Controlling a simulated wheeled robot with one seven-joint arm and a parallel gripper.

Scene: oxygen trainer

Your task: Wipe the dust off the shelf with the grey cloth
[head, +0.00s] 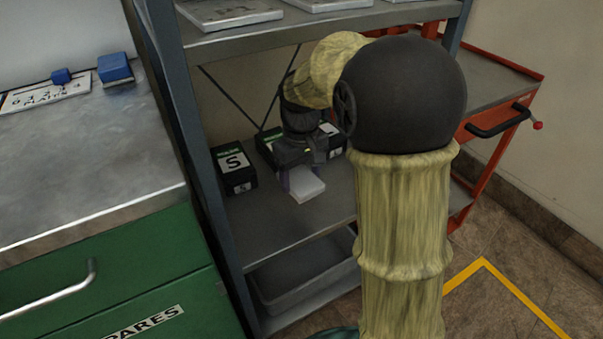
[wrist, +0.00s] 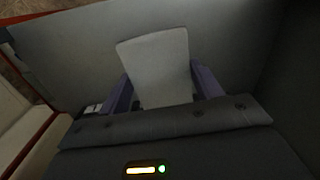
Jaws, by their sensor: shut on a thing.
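My gripper (head: 298,180) reaches in between the shelves of the grey rack, low over the middle shelf (head: 285,220). It is shut on the grey cloth (head: 308,188), a pale, flat, folded-looking pad. In the wrist view the cloth (wrist: 157,60) sticks out between the two purple fingers (wrist: 163,88). I cannot tell whether the cloth touches the shelf board. No dust stands out on the part of the shelf that shows. My arm hides the shelf's right part.
A black box marked S (head: 234,168) stands at the shelf's left, and other black boxes (head: 268,143) stand behind my gripper. A grey bin (head: 305,280) is below. A green cabinet (head: 130,280) is left, a red cart (head: 505,80) right. The shelf's front is clear.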

